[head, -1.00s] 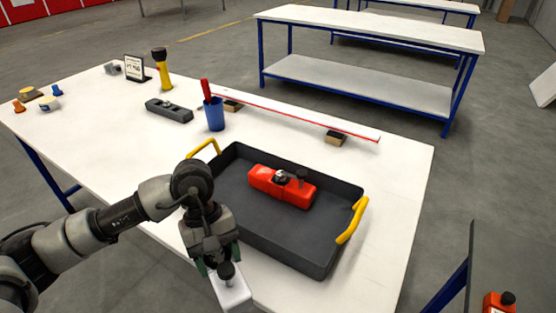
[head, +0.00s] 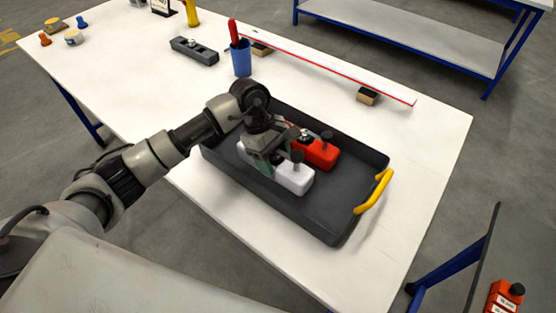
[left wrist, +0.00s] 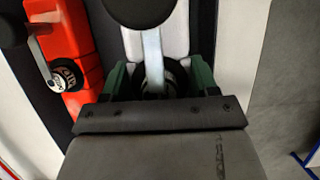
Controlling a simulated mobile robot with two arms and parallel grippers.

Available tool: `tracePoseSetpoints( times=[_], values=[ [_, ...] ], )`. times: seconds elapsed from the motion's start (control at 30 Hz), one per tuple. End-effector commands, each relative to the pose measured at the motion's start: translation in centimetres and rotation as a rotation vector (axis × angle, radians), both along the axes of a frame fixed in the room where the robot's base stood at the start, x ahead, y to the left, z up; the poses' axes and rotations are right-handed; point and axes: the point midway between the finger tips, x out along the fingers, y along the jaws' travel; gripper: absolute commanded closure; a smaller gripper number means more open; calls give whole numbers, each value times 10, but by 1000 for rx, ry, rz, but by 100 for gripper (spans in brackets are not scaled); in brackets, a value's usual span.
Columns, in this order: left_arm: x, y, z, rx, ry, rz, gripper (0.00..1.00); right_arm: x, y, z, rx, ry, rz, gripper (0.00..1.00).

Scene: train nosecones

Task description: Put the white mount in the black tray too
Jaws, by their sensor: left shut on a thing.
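The white mount (head: 294,178) is inside the black tray (head: 330,229), in front of and beside the red mount (head: 320,154). My left gripper (head: 272,160) is over the tray, shut on the white mount; I cannot tell whether the mount touches the tray floor. In the left wrist view the white mount (left wrist: 172,38) lies between the green fingers of my left gripper (left wrist: 158,80), with a dark round knob above it. The red mount (left wrist: 72,50) is to its left there. The tray's left handle is hidden behind my arm. My right gripper is not in view.
A yellow tray handle (head: 375,192) stands at the right. A blue cup (head: 241,58), a grey plane (head: 194,50) and a long red-edged straightedge (head: 330,66) on blocks lie behind the tray. Another red mount (head: 505,297) is on a side surface at lower right.

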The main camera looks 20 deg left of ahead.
Motion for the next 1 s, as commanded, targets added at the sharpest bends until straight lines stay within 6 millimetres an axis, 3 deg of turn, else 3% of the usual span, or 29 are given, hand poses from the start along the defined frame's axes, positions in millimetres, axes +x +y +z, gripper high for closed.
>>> tracePoseSetpoints(
  times=[0.23, 0.5, 0.9, 0.93, 1.0],
  values=[
    [13, -4, -13, -2, 2, 0, 69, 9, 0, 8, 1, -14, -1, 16],
    [13, -4, -46, -2, 0, -2, 69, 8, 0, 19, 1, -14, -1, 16],
    [13, -4, -53, -1, -2, -2, 69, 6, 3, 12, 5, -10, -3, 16],
    [13, -4, -51, 0, -1, -2, 36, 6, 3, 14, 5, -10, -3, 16],
    [12, -4, -51, 0, -1, -2, 25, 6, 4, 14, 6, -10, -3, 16]
  ],
)
